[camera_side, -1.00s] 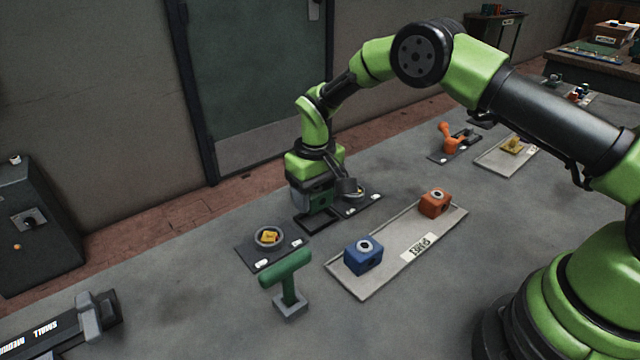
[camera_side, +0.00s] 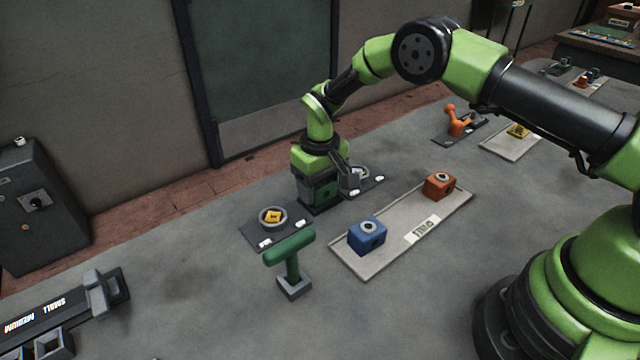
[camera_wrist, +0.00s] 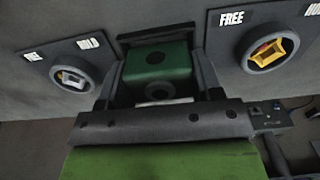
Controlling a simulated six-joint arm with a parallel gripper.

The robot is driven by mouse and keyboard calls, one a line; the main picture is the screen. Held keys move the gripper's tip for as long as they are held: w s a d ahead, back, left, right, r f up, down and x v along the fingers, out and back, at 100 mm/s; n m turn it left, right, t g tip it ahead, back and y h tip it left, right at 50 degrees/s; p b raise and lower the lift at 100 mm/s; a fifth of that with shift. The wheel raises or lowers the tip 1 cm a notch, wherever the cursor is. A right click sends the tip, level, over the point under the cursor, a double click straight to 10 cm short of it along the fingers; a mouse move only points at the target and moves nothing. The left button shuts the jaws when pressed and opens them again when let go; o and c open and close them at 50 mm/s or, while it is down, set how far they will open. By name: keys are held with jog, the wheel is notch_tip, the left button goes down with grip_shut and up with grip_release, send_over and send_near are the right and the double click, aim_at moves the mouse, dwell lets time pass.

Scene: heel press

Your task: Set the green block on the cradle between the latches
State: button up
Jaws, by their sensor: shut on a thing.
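My gripper (camera_side: 324,188) is shut on the green block (camera_wrist: 155,66), with a finger on each side of it in the wrist view. The block also shows, partly covered, in the side view (camera_side: 321,193). It is upright and low over the dark cradle (camera_wrist: 150,34); I cannot tell whether it touches. One latch (camera_side: 272,216), a grey ring with a yellow insert on a dark plate, is left of the cradle. The other latch (camera_wrist: 267,50) is on the right, partly hidden by my gripper in the side view. The latch plates carry FREE and HOLD labels.
A pale tray (camera_side: 398,248) nearby holds a blue block (camera_side: 367,236) and an orange block (camera_side: 439,185). A green T-shaped handle (camera_side: 290,250) stands on a grey base in front of the left latch. Bare table lies at the front.

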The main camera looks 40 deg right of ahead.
jog(key=shift+f, duration=0.35)
jog(key=o, duration=1.1)
jog(key=shift+o, duration=0.2)
notch_tip(320, 180, up, 10)
jog(key=shift+f, duration=0.1)
